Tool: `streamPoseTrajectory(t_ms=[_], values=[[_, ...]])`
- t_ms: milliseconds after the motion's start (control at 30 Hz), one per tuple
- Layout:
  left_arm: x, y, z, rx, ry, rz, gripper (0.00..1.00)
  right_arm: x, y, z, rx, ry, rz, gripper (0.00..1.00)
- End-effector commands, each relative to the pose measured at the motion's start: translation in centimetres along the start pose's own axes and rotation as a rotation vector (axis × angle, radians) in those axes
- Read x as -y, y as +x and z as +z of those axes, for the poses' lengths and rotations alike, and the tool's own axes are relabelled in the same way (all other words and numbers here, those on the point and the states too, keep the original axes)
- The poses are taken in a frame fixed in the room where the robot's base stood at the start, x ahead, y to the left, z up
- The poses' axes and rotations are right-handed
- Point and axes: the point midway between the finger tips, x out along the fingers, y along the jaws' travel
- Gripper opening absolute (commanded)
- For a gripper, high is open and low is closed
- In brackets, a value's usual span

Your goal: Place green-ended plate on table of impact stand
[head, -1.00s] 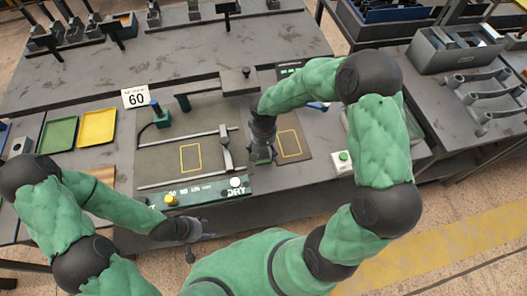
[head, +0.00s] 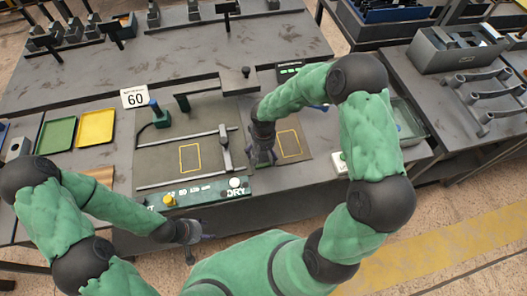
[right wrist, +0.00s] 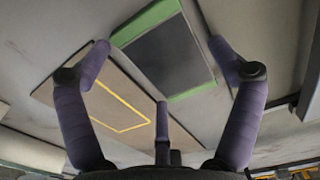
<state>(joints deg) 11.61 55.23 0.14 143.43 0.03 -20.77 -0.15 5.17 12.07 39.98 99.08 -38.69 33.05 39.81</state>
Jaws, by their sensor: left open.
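The green-ended plate (right wrist: 166,54) shows in the right wrist view as a dark rectangle with a green strip at each end. It lies beyond my right gripper's spread fingers, beside a mat with a yellow outline. The right gripper looks open over the worktop, between the impact stand and the mat; contact with the plate cannot be made out. The impact stand (head: 150,150) has a flat table with a yellow outline, rails and a front panel marked DRY. My left gripper (head: 193,240) is open and empty before the bench's front edge.
The mat (head: 309,148) lies right of the stand. A sign reading 60 (head: 134,97) stands behind the stand. A green tray (head: 55,134) and a yellow tray (head: 96,129) lie to the left. A clear box (head: 408,125) stands at right, partly behind my right arm.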

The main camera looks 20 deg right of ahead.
Motion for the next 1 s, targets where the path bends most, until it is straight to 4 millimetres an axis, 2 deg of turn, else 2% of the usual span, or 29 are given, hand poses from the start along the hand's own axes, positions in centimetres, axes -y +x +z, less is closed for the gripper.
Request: streamPoseTrajectory(t_ms=[467, 567, 800, 1000], values=[[-0.2, -0.5, 0.0, 0.000, 0.000, 0.000, 0.56, 0.0, -0.5, 0.0, 0.000, 0.000, 0.000, 1.00], [-0.3, -0.7, 0.0, 0.000, 0.000, 0.000, 0.56, 0.0, -1.9, -0.1, -0.005, -0.001, 0.000, 1.00], [-0.6, -1.7, 0.1, 0.000, 0.000, 0.000, 0.56, 0.0, -6.8, -0.1, -0.005, 0.000, -0.001, 1.00], [-0.8, -2.2, 0.1, 0.000, 0.000, 0.000, 0.56, 0.0, -10.3, 0.0, -0.003, -0.001, -0.001, 1.00]])
